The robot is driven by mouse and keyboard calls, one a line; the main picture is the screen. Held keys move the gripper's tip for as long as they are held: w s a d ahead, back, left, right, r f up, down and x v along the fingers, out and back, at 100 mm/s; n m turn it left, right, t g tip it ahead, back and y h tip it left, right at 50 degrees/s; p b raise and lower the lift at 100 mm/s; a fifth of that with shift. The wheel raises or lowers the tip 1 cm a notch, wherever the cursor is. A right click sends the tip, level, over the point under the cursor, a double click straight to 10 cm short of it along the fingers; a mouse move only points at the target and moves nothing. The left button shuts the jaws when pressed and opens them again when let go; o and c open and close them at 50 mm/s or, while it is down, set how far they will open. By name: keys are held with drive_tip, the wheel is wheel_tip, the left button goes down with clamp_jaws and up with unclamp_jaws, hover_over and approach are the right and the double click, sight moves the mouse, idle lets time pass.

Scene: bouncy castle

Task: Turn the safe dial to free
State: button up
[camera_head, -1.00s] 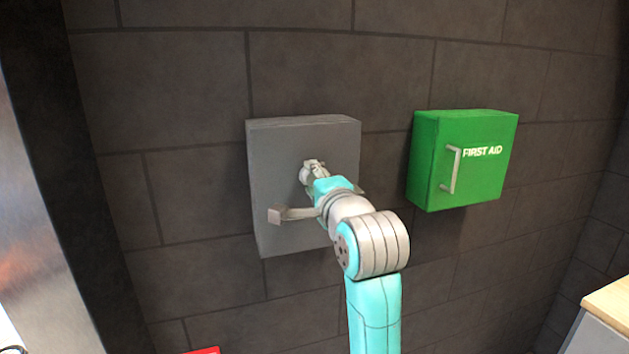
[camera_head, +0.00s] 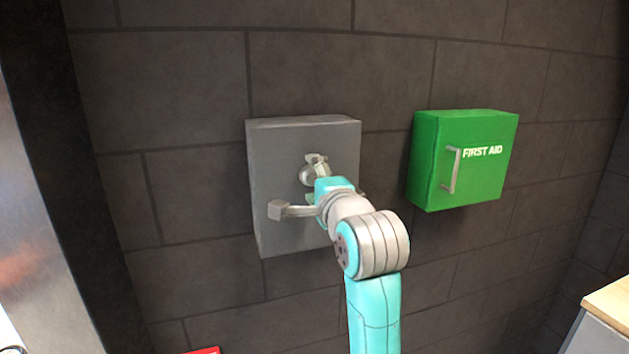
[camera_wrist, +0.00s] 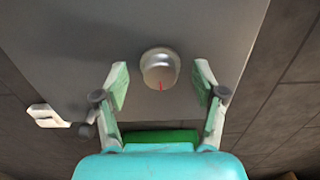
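The grey safe (camera_head: 283,165) is a box on the dark wall in the head view; its front also fills much of the wrist view (camera_wrist: 100,35). Its dial (camera_wrist: 159,66) is a round silver knob with a red mark at its lower edge in the wrist view. In the head view the dial (camera_head: 308,174) is partly hidden by my arm. My gripper (camera_wrist: 167,90) is open, with one green-padded finger on each side of the dial and visible gaps between. A pale lever handle (camera_wrist: 46,115) shows at the left.
A green first aid box (camera_head: 465,160) with a handle hangs on the wall to the right of the safe. A wooden-topped cabinet (camera_head: 612,300) stands at the lower right. A red object (camera_head: 205,350) shows at the bottom edge.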

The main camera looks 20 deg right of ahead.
drive_tip(key=shift+s, duration=0.1)
drive_tip(key=s, duration=0.7)
drive_tip(key=shift+s, duration=0.2)
drive_tip(key=s+f+n+g, duration=0.1)
drive_tip(key=s+f+n, duration=0.4)
drive_tip(key=f, duration=1.1)
drive_tip(key=s+f+n+g, duration=0.1)
drive_tip(key=s+f+n, duration=0.2)
drive_tip(key=s+f, duration=0.85)
drive_tip(key=s+f+n, duration=0.3)
drive_tip(key=s+f, duration=0.1)
drive_tip(key=s, duration=0.5)
drive_tip(key=s+f+n, duration=0.3)
drive_tip(key=s+f, duration=0.2)
drive_tip(key=s, duration=0.5)
drive_tip(key=s+f+n+g, duration=0.1)
drive_tip(key=s+f+n, duration=0.3)
drive_tip(key=s, duration=0.6)
drive_tip(key=shift+s+f, duration=0.25)
drive_tip(key=shift+f, duration=0.2)
